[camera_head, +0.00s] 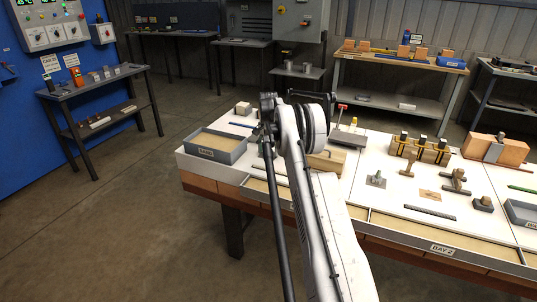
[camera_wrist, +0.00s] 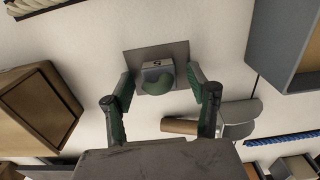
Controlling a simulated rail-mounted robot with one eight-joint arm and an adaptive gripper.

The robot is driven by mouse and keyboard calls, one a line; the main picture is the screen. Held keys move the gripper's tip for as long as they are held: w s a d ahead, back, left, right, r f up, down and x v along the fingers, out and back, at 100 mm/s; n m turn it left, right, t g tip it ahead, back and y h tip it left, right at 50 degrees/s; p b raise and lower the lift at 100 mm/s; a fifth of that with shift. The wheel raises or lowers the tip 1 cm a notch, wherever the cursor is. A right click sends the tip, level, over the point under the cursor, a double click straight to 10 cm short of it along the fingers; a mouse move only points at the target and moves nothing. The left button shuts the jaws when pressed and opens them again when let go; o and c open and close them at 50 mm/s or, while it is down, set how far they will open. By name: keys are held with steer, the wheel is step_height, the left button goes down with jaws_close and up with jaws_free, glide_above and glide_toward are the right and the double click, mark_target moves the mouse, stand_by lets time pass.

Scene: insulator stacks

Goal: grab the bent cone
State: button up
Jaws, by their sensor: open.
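A dark green curved piece, which looks like the bent cone (camera_wrist: 156,84), shows in the wrist view. It sits against a small grey block (camera_wrist: 157,67) on a flat grey plate (camera_wrist: 182,52). My gripper (camera_wrist: 160,87) is open, with one finger on each side of the green piece and a visible gap to both. I cannot tell how far the fingertips are above the plate. In the head view my arm hides this spot and the gripper's fingers.
A grey tray (camera_wrist: 293,68) stands right in the wrist view, a brown wooden box (camera_wrist: 38,112) left. A wooden-handled tool (camera_wrist: 180,126) lies near the right finger, with a blue rope (camera_wrist: 285,138) beyond.

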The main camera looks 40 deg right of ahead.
steer(key=shift+f, duration=0.25)
steer(key=c, duration=1.2)
steer(key=shift+c, duration=0.2)
steer(key=shift+r, duration=0.1)
